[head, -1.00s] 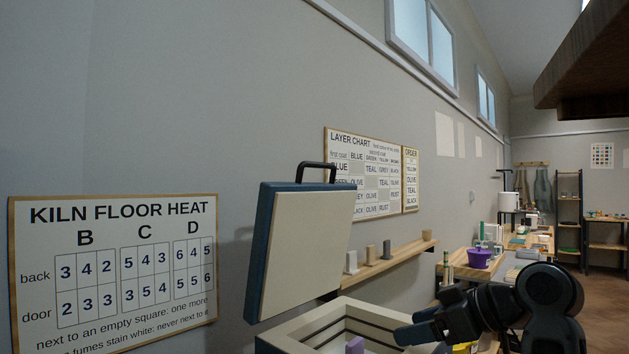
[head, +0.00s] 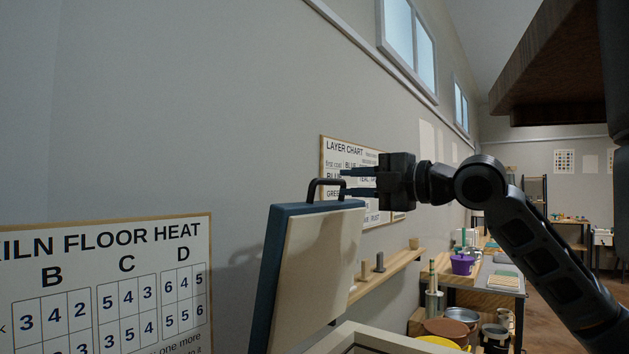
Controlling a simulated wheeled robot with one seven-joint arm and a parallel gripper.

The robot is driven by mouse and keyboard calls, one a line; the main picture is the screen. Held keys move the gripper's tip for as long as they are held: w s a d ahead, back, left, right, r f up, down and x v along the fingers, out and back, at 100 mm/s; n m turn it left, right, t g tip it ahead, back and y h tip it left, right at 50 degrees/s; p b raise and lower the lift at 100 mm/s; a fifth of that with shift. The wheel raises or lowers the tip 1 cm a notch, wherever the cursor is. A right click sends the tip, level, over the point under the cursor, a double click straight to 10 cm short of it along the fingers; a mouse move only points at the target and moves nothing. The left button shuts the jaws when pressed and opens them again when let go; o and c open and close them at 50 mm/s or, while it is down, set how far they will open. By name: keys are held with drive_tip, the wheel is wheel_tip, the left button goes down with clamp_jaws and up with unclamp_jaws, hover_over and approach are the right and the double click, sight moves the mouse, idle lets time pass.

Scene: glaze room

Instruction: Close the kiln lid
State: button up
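The kiln lid (head: 311,258) stands open, nearly upright and tilted, with a blue edge and a cream inner face. Its dark handle (head: 326,183) sticks up from the top edge. The kiln's pale rim (head: 385,339) shows at the bottom of the head view; the inside is mostly cut off. My gripper (head: 344,182) is open, its two fingers pointing left, one above the other, with a gap between them. The fingertips are right at the handle's right side in the picture. I cannot tell whether they touch it, and nothing is seen clamped.
A wall shelf (head: 388,272) with small test pieces runs behind the lid. Buckets and bowls (head: 446,331) stand to the right of the kiln, below a worktable (head: 490,276). A brown overhead block (head: 545,75) hangs at upper right.

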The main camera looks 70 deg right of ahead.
sight(333, 183)
drive_tip(key=p+x, duration=0.2)
drive_tip(key=x, duration=0.5)
drive_tip(key=shift+w, duration=0.2)
drive_tip(key=shift+c, duration=0.3)
clamp_jaws()
